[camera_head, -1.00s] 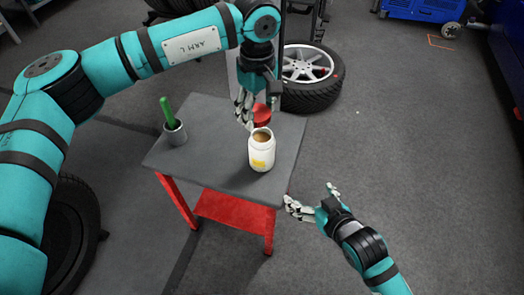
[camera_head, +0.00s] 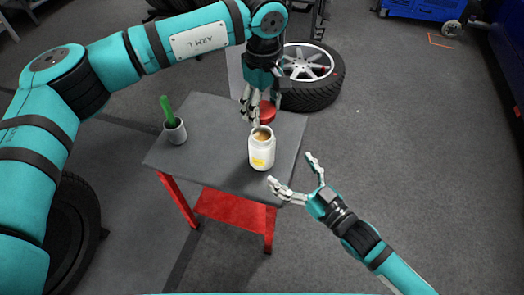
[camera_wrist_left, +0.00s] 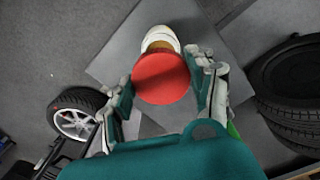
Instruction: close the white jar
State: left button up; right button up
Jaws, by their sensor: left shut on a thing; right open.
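The white jar (camera_head: 261,150) with a yellow label stands upright and open on the grey tabletop; brownish contents show in its mouth. My left gripper (camera_head: 255,114) is shut on the red lid (camera_head: 267,110), just behind the jar. In the left wrist view the lid (camera_wrist_left: 162,78) sits between the fingers of my left gripper (camera_wrist_left: 162,85) and hides part of the jar (camera_wrist_left: 160,38). The lid is apart from the jar in the head view. My right gripper (camera_head: 292,172) is open and empty, to the right of and in front of the jar, near the table's edge.
A grey cup (camera_head: 175,131) with a green-handled tool (camera_head: 167,108) stands at the left of the grey table (camera_head: 215,160). A wheel (camera_head: 310,75) lies on the floor behind the table. Floor to the right is clear.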

jog(key=x, duration=1.2)
jog(key=c, duration=1.8)
pick_arm(q)
send_over(263, 139)
jog(key=shift+w+f, duration=0.1)
jog(key=shift+f, duration=2.4)
jog(key=shift+f, duration=0.85)
jog(key=shift+f, duration=0.55)
